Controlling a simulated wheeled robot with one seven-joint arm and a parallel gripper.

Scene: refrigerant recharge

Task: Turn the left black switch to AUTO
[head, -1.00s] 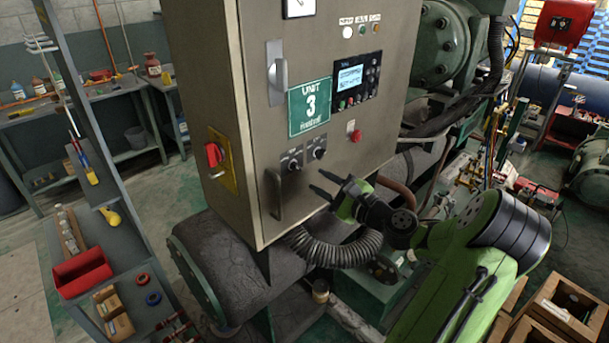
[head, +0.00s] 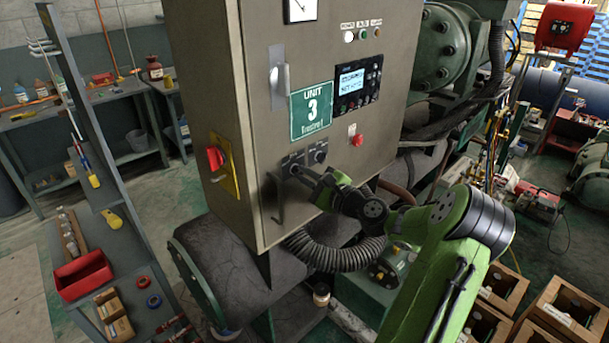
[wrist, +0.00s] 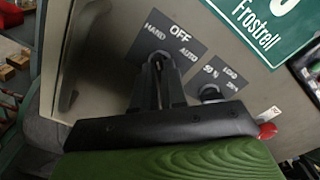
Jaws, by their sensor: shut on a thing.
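The left black switch (wrist: 160,60) is on the grey cabinet door, over a dark plate (wrist: 182,34) marked HAND, OFF and AUTO. My gripper (head: 296,171) reaches in from the right in the head view and is shut on the switch. In the wrist view my gripper (wrist: 159,72) has its two dark fingers around the knob and hides most of it, so I cannot tell where the pointer stands. The right black switch (wrist: 210,92), with a 50 % and 100% plate, sits to the right and is free; it also shows in the head view (head: 319,155).
A door handle (head: 275,198) stands out left of and below the switches. A red button (head: 357,140) is to the right. The red rotary switch (head: 215,158) is on the cabinet's left side. A ribbed hose (head: 335,253) runs below.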

